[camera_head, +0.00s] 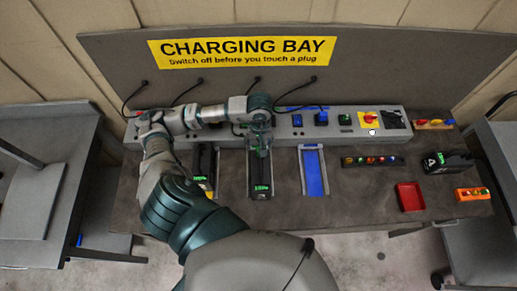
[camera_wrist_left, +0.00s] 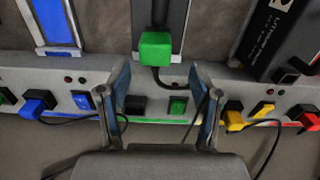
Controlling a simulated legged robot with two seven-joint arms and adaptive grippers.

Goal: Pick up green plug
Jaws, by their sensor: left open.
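The green plug (camera_wrist_left: 155,50) shows as a bright green block in the left wrist view, at the near end of a dark charging slot, with a black cable beside it. My left gripper (camera_wrist_left: 160,85) is open; its two blue-padded fingers stand apart on either side, with the plug beyond their tips and roughly centred between them. Nothing is between the fingers. In the head view my left gripper (camera_head: 260,138) is over the middle slot at the socket strip, and it largely hides the plug there. My right gripper is not in view.
The grey socket strip (camera_head: 285,126) carries several coloured plugs, switches and cables. Dark battery units (camera_head: 261,188) and a blue-lined empty slot (camera_head: 314,172) lie in front. A red tray (camera_head: 410,197) and a black unit (camera_head: 447,162) sit at right. A backboard (camera_head: 400,60) stands behind.

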